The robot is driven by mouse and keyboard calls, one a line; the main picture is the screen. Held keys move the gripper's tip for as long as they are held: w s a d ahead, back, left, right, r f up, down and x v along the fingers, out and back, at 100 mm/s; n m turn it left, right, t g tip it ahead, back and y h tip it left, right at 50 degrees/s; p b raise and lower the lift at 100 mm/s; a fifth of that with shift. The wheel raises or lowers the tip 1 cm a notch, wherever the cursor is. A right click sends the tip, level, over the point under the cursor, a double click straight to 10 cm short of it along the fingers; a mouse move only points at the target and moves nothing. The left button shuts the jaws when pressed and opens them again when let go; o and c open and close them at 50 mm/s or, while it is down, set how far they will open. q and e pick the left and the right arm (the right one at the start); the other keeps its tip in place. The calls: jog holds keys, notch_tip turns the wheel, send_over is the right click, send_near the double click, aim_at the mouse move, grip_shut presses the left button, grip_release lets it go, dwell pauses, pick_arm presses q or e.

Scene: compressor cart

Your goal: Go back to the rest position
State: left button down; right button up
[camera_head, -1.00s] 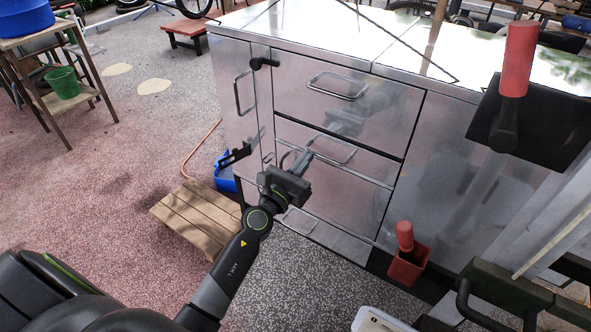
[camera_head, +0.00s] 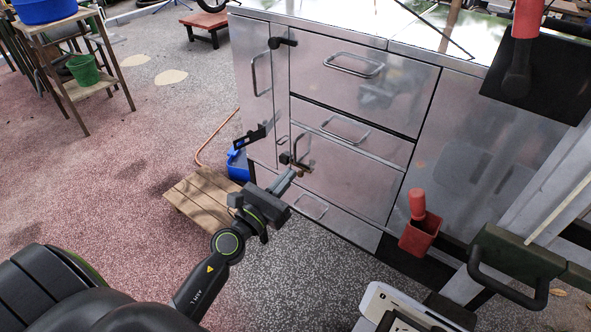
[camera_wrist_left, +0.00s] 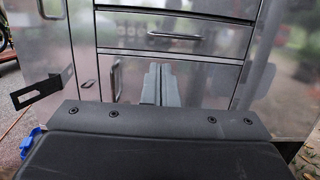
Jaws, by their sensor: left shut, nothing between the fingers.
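My left gripper (camera_head: 287,182) is shut and empty, in front of the lower drawers of the steel cabinet (camera_head: 350,190) in the head view. In the left wrist view its fingers (camera_wrist_left: 160,86) lie together and point at the cabinet front. It looks apart from the cabinet, though the exact gap is hard to tell. The drawers look closed. My right gripper is not in view.
A dark green-topped handle (camera_head: 510,270) is at right.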

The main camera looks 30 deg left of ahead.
pick_arm(q)
jog(key=shift+s+f, duration=0.1)
jog(key=shift+s, duration=0.2)
jog(key=s+a+f+n+g+y+p, duration=0.1)
jog(key=s+a+f+n+g+y, duration=0.2)
jog(key=f+n, duration=0.6)
jog(key=s+a+f+n+g+p, duration=0.15)
jog(key=s+f+n+g, duration=0.35)
jog(key=f, duration=0.8)
jog(key=s+a+f+n+g+y+p, duration=0.1)
jog(key=s+a+f+n+y, duration=0.15)
jog(key=f+n, duration=0.7)
jog(key=s+d+f+n+g+h+p, duration=0.1)
jog(key=s+f+n+g, duration=0.4)
jog(key=s, duration=1)
jog(key=s+d+f+n+g+p, duration=0.1)
jog(key=s+f+n+g, duration=0.3)
jog(key=s+f+n, duration=0.6)
jog(key=s+d+f, duration=0.1)
jog(key=s+f, duration=0.1)
jog(key=s, duration=0.4)
jog(key=shift+s+d+f+g+h, duration=0.15)
jog(key=shift+f+g+h, duration=0.2)
jog(key=shift+g, duration=0.05)
jog(key=c, duration=2.1)
grip_release()
